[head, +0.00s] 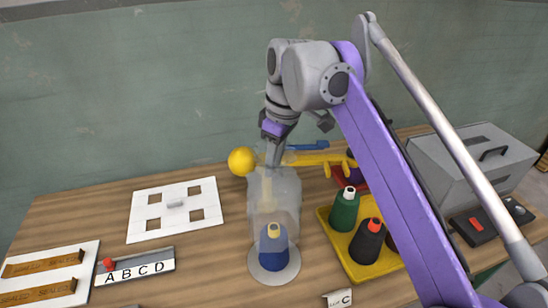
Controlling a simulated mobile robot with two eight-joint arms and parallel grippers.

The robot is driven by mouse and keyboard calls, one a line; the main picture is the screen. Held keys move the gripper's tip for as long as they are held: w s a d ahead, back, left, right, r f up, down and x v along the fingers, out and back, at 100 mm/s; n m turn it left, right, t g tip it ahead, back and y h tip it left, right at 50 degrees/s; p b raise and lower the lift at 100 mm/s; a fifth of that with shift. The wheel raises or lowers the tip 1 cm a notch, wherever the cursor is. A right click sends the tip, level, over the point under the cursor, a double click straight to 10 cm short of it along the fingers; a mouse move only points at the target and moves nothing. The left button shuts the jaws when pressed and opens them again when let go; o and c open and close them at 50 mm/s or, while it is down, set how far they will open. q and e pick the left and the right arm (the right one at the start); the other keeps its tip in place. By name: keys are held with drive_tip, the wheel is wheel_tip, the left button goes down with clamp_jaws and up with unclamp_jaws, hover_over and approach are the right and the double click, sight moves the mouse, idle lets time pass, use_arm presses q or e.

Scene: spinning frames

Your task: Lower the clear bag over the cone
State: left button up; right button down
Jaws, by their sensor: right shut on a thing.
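The blue cone (273,254) with a yellowish top stands upright on a round grey disc (264,279) near the middle of the table. The clear bag (274,190) hangs upright in front of me, see-through and pale. Its lower part overlaps the cone's upper part in the head view; I cannot tell how far down its rim reaches around the cone. My right gripper (274,155) points down above the cone and is shut on the top of the bag. My left gripper is not in view.
A yellow tray (376,272) with green and black cones stands close to the right. A white board with square holes (176,227) and an ABCD strip (135,273) are left. A grey box (480,165) stands far right.

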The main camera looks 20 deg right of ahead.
sight(274, 179)
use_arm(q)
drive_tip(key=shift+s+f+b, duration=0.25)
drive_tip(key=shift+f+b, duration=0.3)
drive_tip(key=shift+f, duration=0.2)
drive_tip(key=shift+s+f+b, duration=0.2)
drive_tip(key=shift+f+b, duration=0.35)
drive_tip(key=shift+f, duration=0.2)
use_arm(e)
drive_tip(key=shift+f, duration=2.5)
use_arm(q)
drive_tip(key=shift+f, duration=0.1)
use_arm(e)
drive_tip(key=shift+f, duration=0.1)
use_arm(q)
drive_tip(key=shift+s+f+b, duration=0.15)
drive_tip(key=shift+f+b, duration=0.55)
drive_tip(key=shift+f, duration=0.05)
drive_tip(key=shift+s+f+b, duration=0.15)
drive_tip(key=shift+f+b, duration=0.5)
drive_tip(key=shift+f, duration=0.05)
use_arm(e)
wheel_tip(274, 179, down, 5)
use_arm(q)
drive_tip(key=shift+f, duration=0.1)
use_arm(e)
drive_tip(key=shift+f, duration=0.15)
